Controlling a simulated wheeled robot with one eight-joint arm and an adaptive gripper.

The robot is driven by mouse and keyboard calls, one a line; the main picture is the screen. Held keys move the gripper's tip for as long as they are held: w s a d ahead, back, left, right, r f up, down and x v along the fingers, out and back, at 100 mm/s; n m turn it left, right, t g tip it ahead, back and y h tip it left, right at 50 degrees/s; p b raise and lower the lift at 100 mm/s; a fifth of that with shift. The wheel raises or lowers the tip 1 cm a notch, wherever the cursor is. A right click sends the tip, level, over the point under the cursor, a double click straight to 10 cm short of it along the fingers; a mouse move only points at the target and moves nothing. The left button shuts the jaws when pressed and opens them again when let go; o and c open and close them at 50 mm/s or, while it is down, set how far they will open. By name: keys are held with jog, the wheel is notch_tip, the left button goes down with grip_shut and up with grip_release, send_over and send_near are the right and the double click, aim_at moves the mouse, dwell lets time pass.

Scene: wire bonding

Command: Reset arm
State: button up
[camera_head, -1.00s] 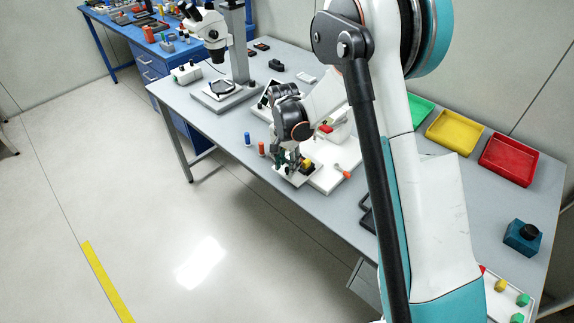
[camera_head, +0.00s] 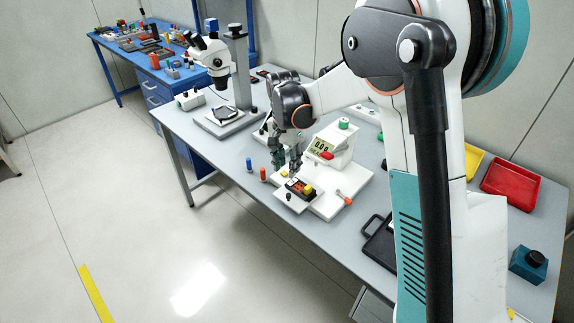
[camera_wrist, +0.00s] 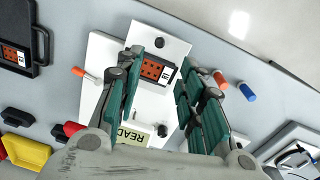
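My gripper (camera_head: 287,157) is above the white wire bonding machine (camera_head: 345,157) on the grey table. In the wrist view my gripper (camera_wrist: 156,100) has its two green-padded fingers spread well apart with nothing between them. A dark part with orange squares (camera_head: 297,188) lies on the machine's front white stage, below the fingers. It also shows between and beyond the fingertips in the wrist view (camera_wrist: 154,70). My arm reaches in from the right and hides part of the table.
A microscope (camera_head: 237,75) stands on the table at the back left. Blue (camera_head: 249,164) and orange (camera_head: 263,174) pegs stand left of the stage. A black tray (camera_head: 378,240), red bin (camera_head: 510,185) and yellow bin (camera_head: 473,160) lie to the right. A blue bench (camera_head: 125,45) is behind.

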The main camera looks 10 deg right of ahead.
jog(key=s+d+r+n+t, duration=0.3)
jog(key=s+d+r+n, duration=0.1)
jog(key=s+r, duration=0.95)
jog(key=s+d+n+t, duration=0.3)
jog(key=s+n+t, duration=0.1)
jog(key=s, duration=1.1)
jog(key=shift+s+d+n+b, duration=0.15)
jog(key=shift+n+b, duration=0.3)
jog(key=shift+n, duration=0.05)
